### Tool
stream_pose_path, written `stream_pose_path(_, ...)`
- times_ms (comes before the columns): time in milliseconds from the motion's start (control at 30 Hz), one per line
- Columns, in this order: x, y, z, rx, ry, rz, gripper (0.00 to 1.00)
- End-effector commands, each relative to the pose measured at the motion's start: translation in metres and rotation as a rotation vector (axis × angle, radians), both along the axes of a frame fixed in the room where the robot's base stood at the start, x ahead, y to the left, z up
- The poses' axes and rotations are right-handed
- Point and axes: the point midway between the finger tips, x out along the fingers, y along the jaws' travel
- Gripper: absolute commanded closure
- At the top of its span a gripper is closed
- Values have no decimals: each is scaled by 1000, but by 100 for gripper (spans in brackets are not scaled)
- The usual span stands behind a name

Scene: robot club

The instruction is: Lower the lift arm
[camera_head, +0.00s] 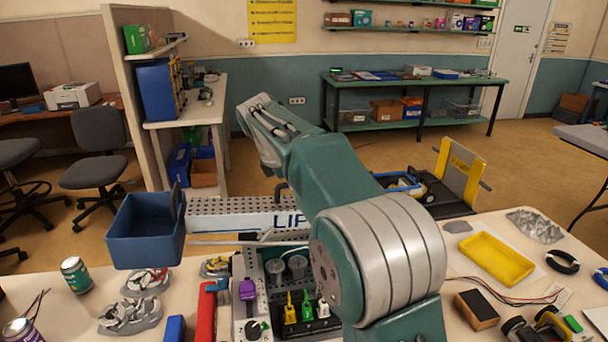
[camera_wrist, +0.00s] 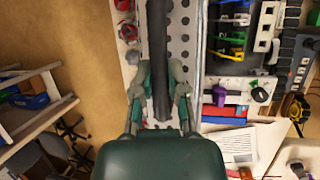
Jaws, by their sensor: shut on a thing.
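The lift arm (camera_head: 235,215) is a pale perforated beam with letters starting "LIF" on its side. It lies roughly level above the table, with a blue bin (camera_head: 145,232) at its left end. My green arm covers its right part in the head view. In the wrist view, my gripper (camera_wrist: 160,95) is shut on a dark bar (camera_wrist: 158,45), one finger on each side. A row of holes (camera_wrist: 184,55) runs alongside the bar. In the head view, I cannot make out where the fingers touch it.
A control panel with a purple knob (camera_head: 247,290) and yellow and green levers stands in front of the beam. A red bar (camera_head: 205,312), a green can (camera_head: 75,274) and a yellow tray (camera_head: 497,258) are on the table. Open floor lies beyond.

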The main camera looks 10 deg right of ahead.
Motion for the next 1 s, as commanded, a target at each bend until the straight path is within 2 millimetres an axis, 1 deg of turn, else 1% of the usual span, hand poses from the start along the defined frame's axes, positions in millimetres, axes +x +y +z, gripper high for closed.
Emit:
stream_pose_path(33, 1, 5, -7, -29, 3, 5, 100)
stream_pose_path(133, 1, 8, -13, -76, 1, 5, 100)
stream_pose_path(533, 1, 10, -18, -102, 1, 2, 100)
stream_pose_path(567, 1, 10, -18, -102, 1, 3, 73)
stream_pose_path(600, 0, 10, -18, -102, 1, 3, 55)
stream_pose_path(633, 0, 10, -18, -102, 1, 2, 46)
stream_pose_path(1000, 0, 10, -15, -102, -2, 1, 46)
